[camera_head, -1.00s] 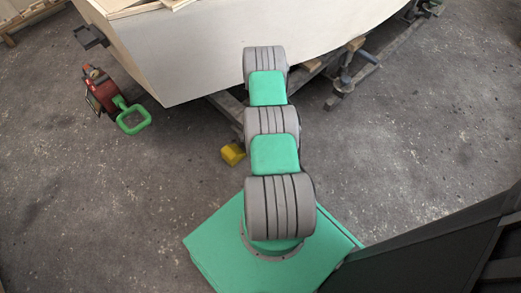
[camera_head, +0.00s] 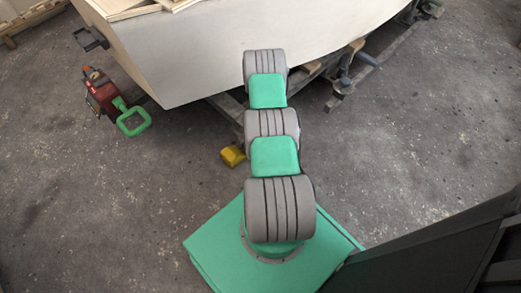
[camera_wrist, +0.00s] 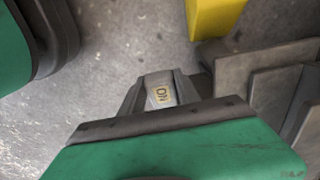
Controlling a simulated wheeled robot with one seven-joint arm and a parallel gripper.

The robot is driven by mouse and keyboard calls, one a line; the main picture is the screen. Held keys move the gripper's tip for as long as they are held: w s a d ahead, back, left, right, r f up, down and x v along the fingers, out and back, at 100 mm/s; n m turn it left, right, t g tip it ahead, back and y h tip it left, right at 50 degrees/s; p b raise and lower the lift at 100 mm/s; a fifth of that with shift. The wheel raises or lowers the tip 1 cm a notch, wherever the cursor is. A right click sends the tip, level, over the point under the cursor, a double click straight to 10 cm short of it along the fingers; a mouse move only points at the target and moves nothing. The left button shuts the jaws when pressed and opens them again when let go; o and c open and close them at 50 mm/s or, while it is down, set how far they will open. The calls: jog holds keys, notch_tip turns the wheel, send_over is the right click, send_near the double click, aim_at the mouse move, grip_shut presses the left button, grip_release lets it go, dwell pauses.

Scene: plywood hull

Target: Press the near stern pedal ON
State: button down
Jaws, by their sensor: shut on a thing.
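A grey pedal (camera_wrist: 161,94) with a yellow-edged "ON" label shows in the middle of the wrist view, close to the floor. My gripper (camera_wrist: 157,80) is around it, with grey fingers at its left and right sides, and appears shut on it. The green and dark wrist housing covers the lower part of this view and hides the pedal's near end. In the head view my arm, seen from above, hides both the pedal and my gripper. I cannot tell how far down the pedal sits.
A yellow block (camera_head: 232,156) lies on the floor beside my arm and also shows in the wrist view (camera_wrist: 214,15). Grey metal supports (camera_wrist: 276,98) stand right of the pedal. The pale hull (camera_head: 190,60) rises beyond. A red device with a green handle (camera_head: 134,122) stands left.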

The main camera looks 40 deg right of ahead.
jog(key=shift+a+f, duration=0.1)
jog(key=shift+a+f+h, duration=0.25)
jog(key=shift+f+h, duration=0.05)
jog(key=shift+h, duration=0.7)
jog(key=shift+a+f+h+b, duration=0.25)
jog(key=shift+f+h+b, duration=0.4)
jog(key=shift+h+b, duration=0.45)
jog(key=h+b, duration=0.1)
jog(key=f+h+b, duration=0.1)
jog(key=h+b, duration=0.1)
jog(key=shift+b, duration=0.35)
jog(key=c, duration=0.9)
grip_release()
jog(key=shift+r, duration=0.1)
